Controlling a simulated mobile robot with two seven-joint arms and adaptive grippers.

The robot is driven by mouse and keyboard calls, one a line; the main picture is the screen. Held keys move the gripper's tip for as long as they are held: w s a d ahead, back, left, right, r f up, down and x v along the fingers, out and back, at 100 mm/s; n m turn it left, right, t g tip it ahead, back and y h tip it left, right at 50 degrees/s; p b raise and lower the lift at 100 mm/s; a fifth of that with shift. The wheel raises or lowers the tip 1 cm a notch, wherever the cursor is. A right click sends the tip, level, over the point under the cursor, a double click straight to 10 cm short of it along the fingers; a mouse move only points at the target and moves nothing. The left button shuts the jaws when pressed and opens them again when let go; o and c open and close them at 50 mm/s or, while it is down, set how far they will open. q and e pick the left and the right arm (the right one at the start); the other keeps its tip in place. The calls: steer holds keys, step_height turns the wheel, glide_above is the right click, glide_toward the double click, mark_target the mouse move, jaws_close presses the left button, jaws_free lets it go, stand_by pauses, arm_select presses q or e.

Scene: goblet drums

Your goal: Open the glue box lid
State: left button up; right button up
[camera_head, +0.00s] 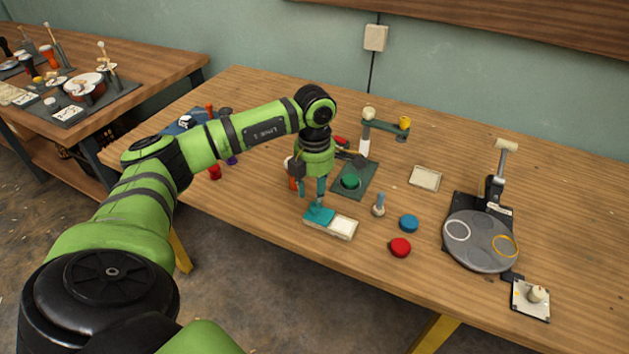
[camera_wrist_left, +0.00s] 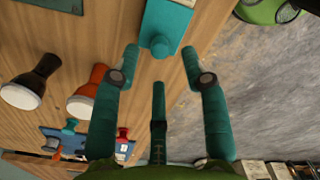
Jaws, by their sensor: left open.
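The glue box (camera_head: 344,229) is a small pale box near the table's front edge. A teal lid (camera_head: 318,216) covers its left part; the right part shows white. In the left wrist view the teal lid (camera_wrist_left: 168,22) has a rounded knob (camera_wrist_left: 160,45) at its near end. My left gripper (camera_head: 311,192) is open with its teal fingers pointing down over the lid. In the left wrist view the fingertips (camera_wrist_left: 160,52) lie on either side of the knob, with gaps. I cannot tell how high they are above it. My right gripper is not in view.
Right of the box are a small peg (camera_head: 379,208), a blue disc (camera_head: 409,223) and a red disc (camera_head: 400,247). Behind is a dark green mat (camera_head: 368,172) with a green round piece. A round grey turntable (camera_head: 480,242) stands farther right. Drums (camera_wrist_left: 92,92) stand behind the gripper.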

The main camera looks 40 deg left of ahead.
mark_target(314, 204)
arm_select(q)
step_height(314, 204, up, 8)
steer(key=shift+r, duration=0.2)
stand_by(0.5)
